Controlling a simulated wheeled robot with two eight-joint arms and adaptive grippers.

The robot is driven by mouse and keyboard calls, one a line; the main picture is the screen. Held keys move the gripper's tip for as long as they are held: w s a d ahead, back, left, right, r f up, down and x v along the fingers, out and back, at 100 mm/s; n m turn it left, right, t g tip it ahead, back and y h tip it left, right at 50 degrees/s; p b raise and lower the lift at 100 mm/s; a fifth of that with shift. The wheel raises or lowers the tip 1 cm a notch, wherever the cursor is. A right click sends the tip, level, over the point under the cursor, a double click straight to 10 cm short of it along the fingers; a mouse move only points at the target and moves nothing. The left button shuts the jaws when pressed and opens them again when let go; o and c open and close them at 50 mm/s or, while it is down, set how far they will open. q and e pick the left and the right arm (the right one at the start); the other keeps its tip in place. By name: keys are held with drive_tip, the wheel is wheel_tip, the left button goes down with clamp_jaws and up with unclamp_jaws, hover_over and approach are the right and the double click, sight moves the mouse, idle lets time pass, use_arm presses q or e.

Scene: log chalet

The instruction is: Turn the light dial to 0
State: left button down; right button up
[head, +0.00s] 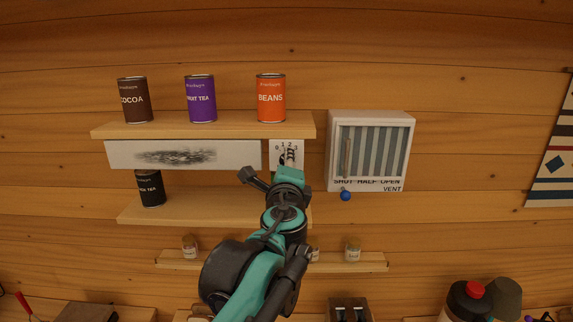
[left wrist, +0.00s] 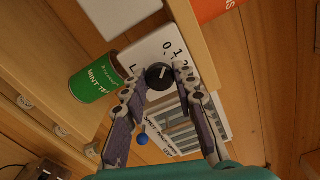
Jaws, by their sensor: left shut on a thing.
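The light dial is a small black round knob (left wrist: 158,77) with a white mark, set on a white panel (left wrist: 146,50) with printed numbers. In the head view the panel (head: 273,147) sits under the upper shelf, and my arm hides most of the knob. My left gripper (left wrist: 159,84) has its fingers on both sides of the knob and is shut on it. In the head view the gripper (head: 289,160) reaches up to the panel. Which number the mark points to is unclear. My right gripper is not in view.
The upper shelf (head: 220,128) with cans is just above the panel. A green mint tea can (left wrist: 95,82) stands close by. A white vent box (head: 370,150) with a blue knob (head: 345,196) is to the right. A lower ledge (head: 340,263) holds small jars.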

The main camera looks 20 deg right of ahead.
use_arm(q)
drive_tip(key=shift+n, duration=0.3)
drive_tip(key=c, duration=1.2)
unclamp_jaws()
drive_tip(key=shift+s, duration=0.1)
drive_tip(key=shift+v, duration=5.95)
